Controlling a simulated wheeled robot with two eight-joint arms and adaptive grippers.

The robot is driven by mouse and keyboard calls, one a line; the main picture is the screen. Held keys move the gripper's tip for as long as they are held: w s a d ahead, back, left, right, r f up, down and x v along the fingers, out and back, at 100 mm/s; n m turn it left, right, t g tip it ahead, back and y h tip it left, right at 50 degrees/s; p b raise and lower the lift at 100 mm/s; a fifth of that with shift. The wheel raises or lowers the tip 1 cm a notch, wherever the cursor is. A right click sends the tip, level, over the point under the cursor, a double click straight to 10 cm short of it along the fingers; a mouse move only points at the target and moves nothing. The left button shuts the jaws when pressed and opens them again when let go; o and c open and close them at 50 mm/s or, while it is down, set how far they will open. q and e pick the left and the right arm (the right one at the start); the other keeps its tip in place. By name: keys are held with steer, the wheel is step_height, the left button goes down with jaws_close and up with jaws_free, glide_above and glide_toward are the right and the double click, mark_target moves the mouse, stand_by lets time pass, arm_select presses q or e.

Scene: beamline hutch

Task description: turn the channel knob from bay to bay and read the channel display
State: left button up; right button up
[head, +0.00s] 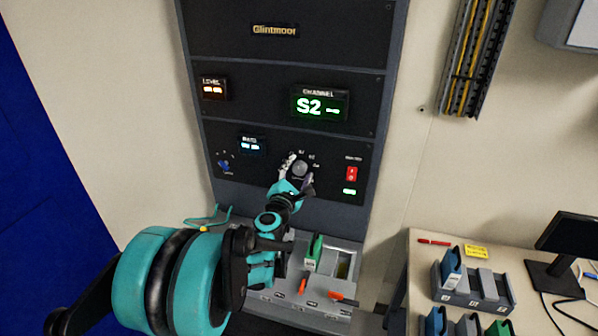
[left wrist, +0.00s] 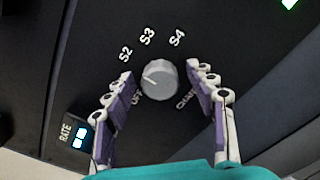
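The channel knob (left wrist: 160,80) is a grey round knob on the black panel, also in the head view (head: 300,168). Labels S2, S3 and S4 arc above it in the left wrist view; a label at each lower side is partly hidden by the fingers. Its pale pointer mark faces left, roughly toward the S2 side. My left gripper (left wrist: 162,97) is open, its purple-padded fingers on either side of the knob with gaps visible. It reaches the panel in the head view (head: 298,178). The channel display (head: 320,104) reads S2 followed by a small dash-like mark in green. My right gripper is not in view.
The panel also has a level display (head: 213,89), a rate display (head: 252,145), a blue knob (head: 224,165) and a red switch (head: 351,174). Below is a grey tray unit (head: 290,312) with a green block and orange handles. A table with a rack (head: 460,297) stands right.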

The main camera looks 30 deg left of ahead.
arm_select(q)
steer(key=v, duration=1.2)
steer(key=shift+f, duration=0.1)
steer(key=s+d+f+m+g+h+b, duration=0.1)
steer(key=s+d+f+m+g+h, duration=0.2)
steer(key=d+m, duration=0.6)
steer(key=s+d+f+m+g+h, duration=0.2)
steer(key=d+m+h, duration=0.2)
steer(key=d+m, duration=0.55)
steer(key=s+f+m+g+y, duration=0.1)
steer(key=s+f+m+g, duration=0.1)
steer(key=s+f+m, duration=0.2)
steer(key=s+f+m+g+y+b, duration=0.1)
steer(key=s+f+m+g, duration=0.2)
steer(key=s+m, duration=0.4)
steer(key=shift+s+f+y, duration=0.3)
steer(key=shift+s+f, duration=0.1)
steer(key=shift+s, duration=0.2)
